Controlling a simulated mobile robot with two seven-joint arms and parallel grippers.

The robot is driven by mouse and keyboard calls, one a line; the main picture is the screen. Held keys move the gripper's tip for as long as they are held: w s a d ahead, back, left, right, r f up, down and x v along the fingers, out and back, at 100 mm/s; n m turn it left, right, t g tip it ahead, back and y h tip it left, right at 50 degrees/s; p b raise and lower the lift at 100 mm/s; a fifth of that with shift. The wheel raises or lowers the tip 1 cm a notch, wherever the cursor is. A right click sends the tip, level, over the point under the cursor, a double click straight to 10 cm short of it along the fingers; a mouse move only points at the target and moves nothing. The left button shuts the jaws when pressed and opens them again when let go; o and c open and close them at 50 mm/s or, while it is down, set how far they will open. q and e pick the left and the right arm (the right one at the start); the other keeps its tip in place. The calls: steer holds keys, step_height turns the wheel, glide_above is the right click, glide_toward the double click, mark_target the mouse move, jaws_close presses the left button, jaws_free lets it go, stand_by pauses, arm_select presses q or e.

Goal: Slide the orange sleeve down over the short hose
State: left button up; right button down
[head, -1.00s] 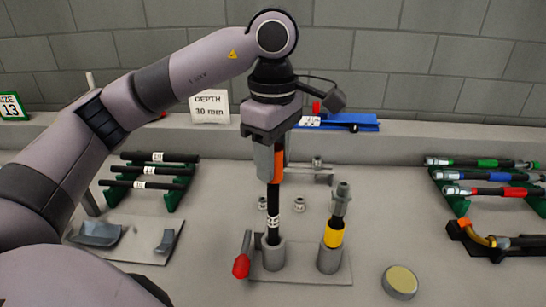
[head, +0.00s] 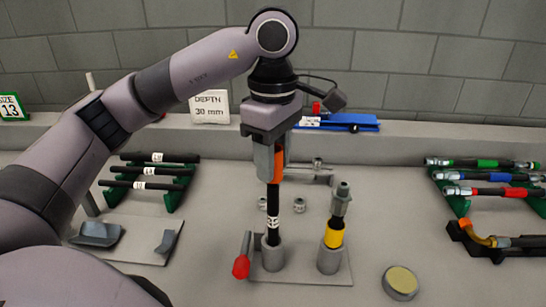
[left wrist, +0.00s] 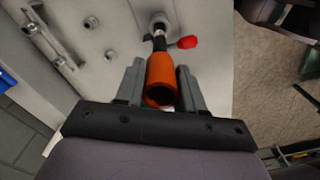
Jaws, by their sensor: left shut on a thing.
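The orange sleeve (head: 279,165) is upright between the fingers of my left gripper (head: 270,172), which is shut on it. The short black hose (head: 272,200), with a white label, stands upright in a grey holder (head: 273,256) directly below. The sleeve's lower end meets the top of the hose; I cannot tell how far it is over it. In the left wrist view the sleeve (left wrist: 160,75) sits between both fingers, its open end facing the camera, with the hose beyond it. My right gripper is not in view.
Beside the hose, a second holder (head: 329,259) bears a yellow-banded hose (head: 334,235) with a metal fitting. A red-handled lever (head: 241,265) is at the left of the plate. Hose racks stand left and right. A round tin (head: 401,281) lies at the front right.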

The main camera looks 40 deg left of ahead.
mark_target(273, 189)
arm_select(q)
steer(key=shift+f+b, duration=1.55)
steer(key=shift+f, duration=0.4)
steer(key=shift+f+b, duration=1)
steer(key=shift+f, duration=0.25)
steer(key=shift+f+b, duration=1.05)
steer(key=shift+f, duration=0.2)
steer(key=shift+f+b, duration=1)
steer(key=shift+f, duration=0.25)
steer(key=o, duration=1.1)
step_height(273, 189, up, 6)
steer(key=shift+r+p, duration=0.15)
steer(key=shift+p, duration=0.7)
steer(key=shift+r, duration=0.55)
